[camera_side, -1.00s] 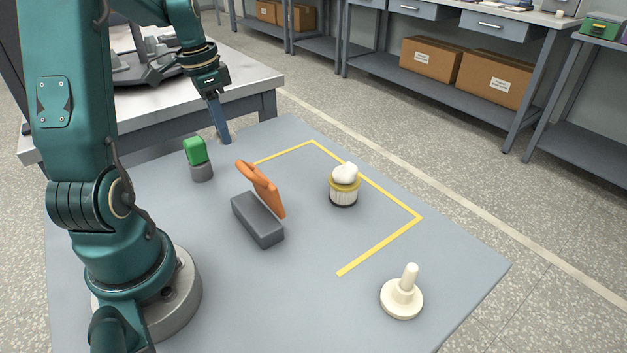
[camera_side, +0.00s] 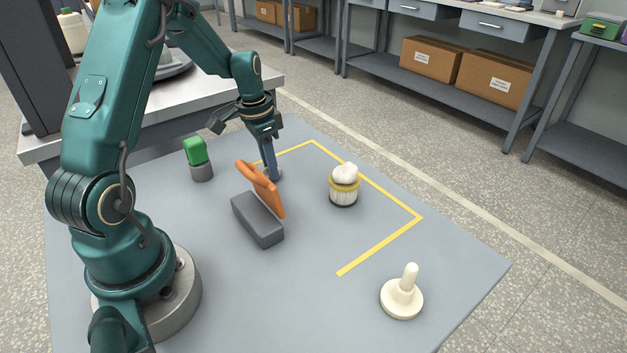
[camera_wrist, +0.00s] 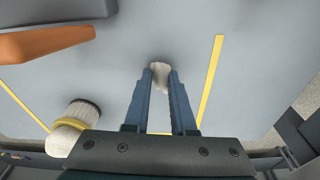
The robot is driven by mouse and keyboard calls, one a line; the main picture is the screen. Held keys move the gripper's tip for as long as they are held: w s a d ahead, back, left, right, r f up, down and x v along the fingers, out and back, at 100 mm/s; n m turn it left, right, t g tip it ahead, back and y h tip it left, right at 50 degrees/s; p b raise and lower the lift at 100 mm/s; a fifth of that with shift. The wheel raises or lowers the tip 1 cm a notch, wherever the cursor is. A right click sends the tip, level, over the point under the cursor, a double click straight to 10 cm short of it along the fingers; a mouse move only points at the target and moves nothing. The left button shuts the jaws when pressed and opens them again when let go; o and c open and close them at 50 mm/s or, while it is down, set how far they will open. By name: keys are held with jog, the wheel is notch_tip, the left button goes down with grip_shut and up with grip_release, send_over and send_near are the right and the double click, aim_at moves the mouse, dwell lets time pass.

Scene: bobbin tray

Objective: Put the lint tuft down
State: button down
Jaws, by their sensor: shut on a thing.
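The lint tuft (camera_wrist: 159,76) is a small off-white clump between my fingertips in the wrist view. My gripper (camera_side: 275,174) is shut on it, low over the grey mat, just behind and to the right of the orange paddle-like piece. In the wrist view my gripper (camera_wrist: 160,74) points at bare mat near a yellow tape line (camera_wrist: 211,80). In the side view the tuft is mostly hidden by the fingers. I cannot tell whether it touches the mat.
The orange piece (camera_side: 262,190) leans up from a dark grey block (camera_side: 258,220). A ribbed white cup (camera_side: 343,195) with a yellow ring and white lump stands right of my gripper. A green-topped cylinder (camera_side: 197,160) stands left. A cream spindle (camera_side: 404,296) stands front right.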

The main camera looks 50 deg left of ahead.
jog(key=c, duration=0.7)
grip_release()
jog(key=shift+f, duration=0.15)
notch_tip(320, 180, up, 11)
jog(key=s, duration=0.1)
jog(key=s+d+r+t, duration=0.1)
jog(key=s+d+r, duration=0.15)
jog(key=d, duration=0.25)
jog(key=s+d+r+t, duration=0.1)
jog(key=s+d+r, duration=0.15)
jog(key=d, duration=0.35)
jog(key=shift+s+d+f+n+t, duration=0.15)
jog(key=shift+s+d+n+t, duration=0.15)
jog(key=shift+s+d, duration=0.95)
jog(key=shift+s+d+f+n+t, duration=0.15)
jog(key=shift+s+d+t, duration=0.3)
jog(key=shift+s+d, duration=0.75)
jog(key=shift+s+d+f+n+t, duration=0.1)
jog(key=shift+s+d+n+t, duration=0.2)
jog(key=shift+s+d, duration=0.9)
jog(key=shift+s+a, duration=0.1)
